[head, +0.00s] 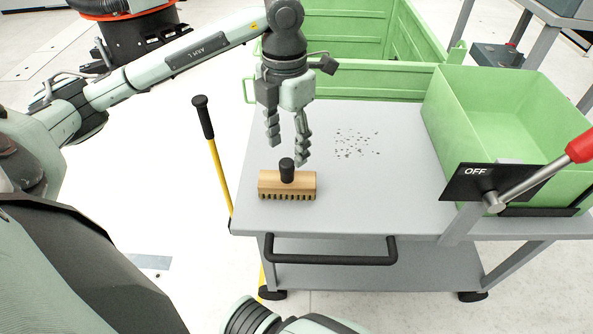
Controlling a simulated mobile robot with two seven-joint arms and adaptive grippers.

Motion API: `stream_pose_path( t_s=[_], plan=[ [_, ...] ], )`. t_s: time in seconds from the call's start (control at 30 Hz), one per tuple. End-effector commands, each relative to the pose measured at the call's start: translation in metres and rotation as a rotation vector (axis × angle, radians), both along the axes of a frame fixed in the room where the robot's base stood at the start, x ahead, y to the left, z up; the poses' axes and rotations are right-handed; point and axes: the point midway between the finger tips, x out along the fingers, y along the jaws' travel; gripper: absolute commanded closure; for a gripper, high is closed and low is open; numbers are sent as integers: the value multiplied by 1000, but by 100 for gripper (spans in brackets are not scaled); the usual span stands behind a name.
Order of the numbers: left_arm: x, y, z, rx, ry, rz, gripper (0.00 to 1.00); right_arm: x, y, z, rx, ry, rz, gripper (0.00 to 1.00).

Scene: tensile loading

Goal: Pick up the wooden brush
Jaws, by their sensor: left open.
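The wooden brush (270,187) lies on the grey cart top near its front left corner. It has a tan wooden block, dark bristles along the lower front edge and a short black knob handle standing up from the middle. My left gripper (287,152) is above and just behind the brush, fingers pointing down. Its two fingers are apart with nothing between them, and I cannot tell how far above the black knob the tips are. My right gripper is out of view.
The grey cart (395,205) has a black front handle (330,251). Small grey debris (356,143) lies mid-top. A green bin (478,97) stands right, behind a black OFF plate (475,184) and a red-handled lever (545,170). A yellow pole (218,169) stands left; a green crate (350,77) is behind.

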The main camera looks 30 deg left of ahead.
Motion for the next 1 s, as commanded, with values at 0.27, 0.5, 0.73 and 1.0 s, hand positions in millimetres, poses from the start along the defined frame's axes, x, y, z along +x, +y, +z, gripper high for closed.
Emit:
stream_pose_path(
  t_s=[0.27,0.5,0.73,1.0],
  plan=[
    [-2,1,-38,0,4,1,49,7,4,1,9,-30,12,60],
    [-1,1,-62,0,0,1,49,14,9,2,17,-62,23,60],
    [0,1,-63,0,-1,1,50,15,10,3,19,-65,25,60],
    [0,1,-63,0,-1,1,84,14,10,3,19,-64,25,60]
  ],
)
